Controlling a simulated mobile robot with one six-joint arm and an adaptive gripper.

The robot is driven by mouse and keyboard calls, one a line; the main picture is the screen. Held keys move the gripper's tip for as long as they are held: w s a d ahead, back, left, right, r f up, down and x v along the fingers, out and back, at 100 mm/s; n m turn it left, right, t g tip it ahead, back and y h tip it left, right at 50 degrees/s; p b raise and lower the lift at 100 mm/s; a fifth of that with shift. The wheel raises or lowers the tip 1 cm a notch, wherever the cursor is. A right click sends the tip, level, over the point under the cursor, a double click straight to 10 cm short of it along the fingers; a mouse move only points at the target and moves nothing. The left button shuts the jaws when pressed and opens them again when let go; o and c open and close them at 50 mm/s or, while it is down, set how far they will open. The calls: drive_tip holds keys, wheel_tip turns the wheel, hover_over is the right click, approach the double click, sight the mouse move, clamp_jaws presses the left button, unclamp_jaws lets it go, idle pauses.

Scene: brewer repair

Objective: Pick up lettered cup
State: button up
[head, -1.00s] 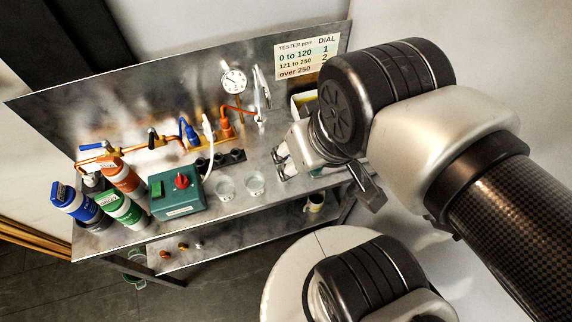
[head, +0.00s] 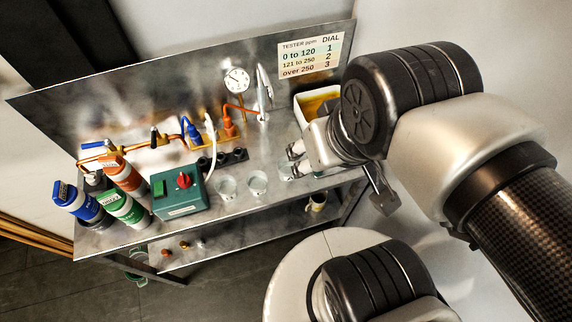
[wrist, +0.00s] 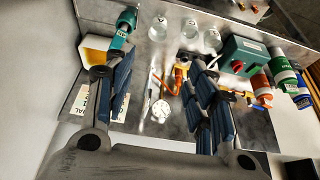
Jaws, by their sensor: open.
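Three clear cups stand in a row on the metal bench. In the wrist view they are the left cup (wrist: 157,28), the middle cup (wrist: 190,29) and the right cup (wrist: 213,39). Small dark marks like letters show on them, too small to read surely. In the head view two cups, one (head: 227,187) and another (head: 258,184), stand clear of my gripper. The third (head: 288,172) is partly hidden at my fingertips. My gripper (head: 294,158) is open and holds nothing; in the wrist view its fingers (wrist: 162,62) spread wide below the cups.
A green box with a red knob (head: 181,192) stands left of the cups, with several bottles (head: 122,172) beyond. A tap (head: 263,92) and gauge (head: 237,80) stand behind. A white tray with yellow inside (head: 316,103) is behind my gripper. A teal-capped tool (wrist: 122,28) lies near my left finger.

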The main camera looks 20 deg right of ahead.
drive_tip(key=shift+o, duration=0.3)
drive_tip(key=shift+o, duration=1.2)
drive_tip(key=shift+w, duration=0.35)
drive_tip(key=shift+o, duration=0.7)
drive_tip(key=w+f+n+g, duration=0.2)
drive_tip(key=w+f, duration=0.2)
drive_tip(key=w, duration=0.4)
drive_tip(key=shift+w+a+f+p, duration=0.2)
drive_tip(key=shift+w+f+p, duration=0.1)
drive_tip(key=shift+w+p, duration=0.1)
drive_tip(key=n+g, duration=0.3)
hover_over(287, 167)
drive_tip(key=s+a, duration=0.1)
drive_tip(key=s, duration=0.1)
wheel_tip(287, 167, down, 10)
drive_tip(key=f+b, duration=0.1)
drive_tip(key=f, duration=0.4)
drive_tip(key=f+b, duration=0.2)
drive_tip(key=f, duration=0.3)
drive_tip(key=shift+s+a+f, duration=0.15)
drive_tip(key=shift+s+f, duration=0.05)
drive_tip(key=shift+f, duration=0.15)
drive_tip(key=shift+w+d+f+b, duration=0.15)
drive_tip(key=shift+f+b, duration=0.6)
drive_tip(key=shift+f, duration=0.85)
drive_tip(key=shift+s+d+f+b, duration=0.15)
drive_tip(key=shift+f+b, duration=0.6)
drive_tip(key=shift+f, duration=0.8)
